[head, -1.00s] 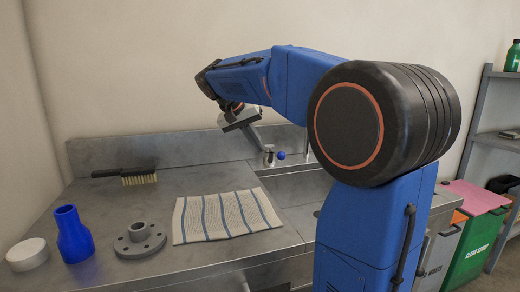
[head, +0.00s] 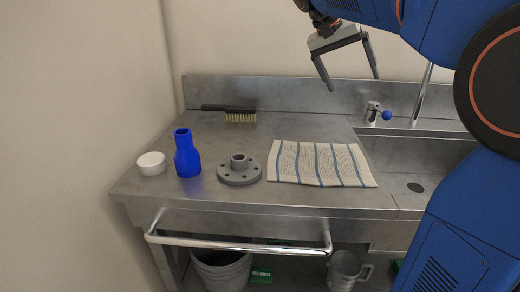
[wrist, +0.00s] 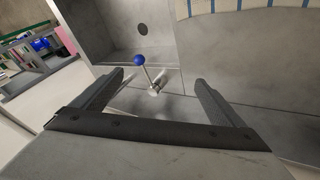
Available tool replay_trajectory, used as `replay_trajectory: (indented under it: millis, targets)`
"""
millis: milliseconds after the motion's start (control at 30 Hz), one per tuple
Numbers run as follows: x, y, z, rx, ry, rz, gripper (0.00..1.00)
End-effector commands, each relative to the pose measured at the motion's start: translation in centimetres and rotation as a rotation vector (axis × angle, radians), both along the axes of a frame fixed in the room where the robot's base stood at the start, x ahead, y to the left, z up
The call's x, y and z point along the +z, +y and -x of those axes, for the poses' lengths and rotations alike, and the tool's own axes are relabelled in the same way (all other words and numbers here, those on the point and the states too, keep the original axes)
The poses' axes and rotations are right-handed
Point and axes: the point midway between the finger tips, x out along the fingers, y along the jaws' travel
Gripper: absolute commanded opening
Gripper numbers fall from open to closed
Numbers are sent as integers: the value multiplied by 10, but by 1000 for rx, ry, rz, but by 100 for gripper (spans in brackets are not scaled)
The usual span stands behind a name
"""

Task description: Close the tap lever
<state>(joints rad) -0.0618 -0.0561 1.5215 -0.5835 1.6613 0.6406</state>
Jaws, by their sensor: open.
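The tap lever (head: 386,115) is a short rod with a blue ball end, set on a small metal tap body (head: 372,112) at the back of the counter beside the sink. In the wrist view the blue ball (wrist: 139,60) and the metal body (wrist: 154,90) lie beyond my fingertips, between the two fingers in the picture. My gripper (head: 352,84) is open and empty, above the back of the counter and up and left of the tap in the head view. In the wrist view its fingers (wrist: 158,78) are spread wide and apart from the lever.
A sink (head: 420,165) with a drain lies right of the tap, and a spout (head: 422,92) rises beside it. A striped cloth (head: 318,163), grey flange (head: 239,172), blue reducer (head: 187,155), white cap (head: 152,163) and brush (head: 238,114) lie on the counter.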

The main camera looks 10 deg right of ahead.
Motion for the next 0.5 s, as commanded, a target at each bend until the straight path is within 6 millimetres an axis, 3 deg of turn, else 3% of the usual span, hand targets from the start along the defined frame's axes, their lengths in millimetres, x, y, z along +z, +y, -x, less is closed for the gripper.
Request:
replay_trajectory:
  millis: [233,500]
  targets:
    - [-1,88,0,431,211,-18,100]
    - [-3,188,20,963,469,-10,100]
